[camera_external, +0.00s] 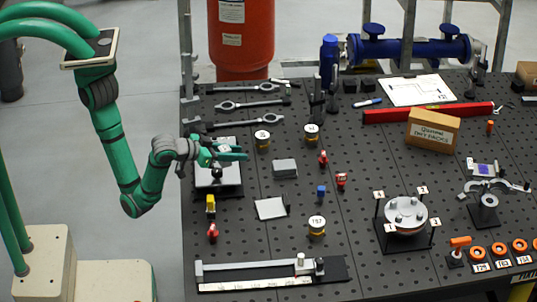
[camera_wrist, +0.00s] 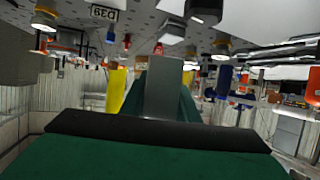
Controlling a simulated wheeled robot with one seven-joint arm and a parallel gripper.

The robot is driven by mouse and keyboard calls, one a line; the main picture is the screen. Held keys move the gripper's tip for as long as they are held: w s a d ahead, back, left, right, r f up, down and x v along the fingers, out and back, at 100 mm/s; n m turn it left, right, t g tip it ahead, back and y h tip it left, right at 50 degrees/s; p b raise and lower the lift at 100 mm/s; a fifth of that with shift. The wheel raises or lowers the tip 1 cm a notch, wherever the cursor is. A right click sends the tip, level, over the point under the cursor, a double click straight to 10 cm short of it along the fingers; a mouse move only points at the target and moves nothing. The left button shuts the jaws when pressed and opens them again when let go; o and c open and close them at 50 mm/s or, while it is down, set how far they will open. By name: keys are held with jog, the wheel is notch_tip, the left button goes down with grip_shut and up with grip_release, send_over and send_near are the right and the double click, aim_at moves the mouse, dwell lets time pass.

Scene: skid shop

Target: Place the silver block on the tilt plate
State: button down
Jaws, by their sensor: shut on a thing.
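My gripper (camera_external: 236,153) reaches out over the left part of the dark perforated table, fingers pointing right. In the wrist view, its green fingers (camera_wrist: 163,90) are shut on a grey, flat-faced silver block (camera_wrist: 165,87). In the external view, the held block is too small or too hidden to make out. A pale square plate (camera_external: 204,181) on a dark base, which looks like the tilt plate, stands under and just in front of the gripper. The gripper partly hides it, and I cannot tell its tilt.
A grey box-like block (camera_external: 285,168) and a pale flat plate (camera_external: 271,208) lie to the right. Yellow-based weights (camera_external: 263,139), red pieces (camera_external: 341,181) and wrenches (camera_external: 243,105) lie around. A slide rail (camera_external: 260,275) runs along the front. Bare table lies between the pieces.

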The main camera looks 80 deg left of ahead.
jog(key=s+a+n+g+y, duration=0.1)
jog(key=a+n+g+y, duration=0.3)
jog(key=a, duration=1.2)
jog(key=shift+n+t+y, duration=0.4)
jog(key=shift+n+y, duration=0.2)
jog(key=shift+s+f, duration=0.15)
jog(key=shift+f, duration=1.9)
jog(key=shift+s+f, duration=0.1)
jog(key=shift+f, duration=1.9)
jog(key=c, duration=1.4)
grip_release()
jog(key=shift+f, duration=0.1)
jog(key=shift+o, duration=0.2)
jog(key=v, duration=1.2)
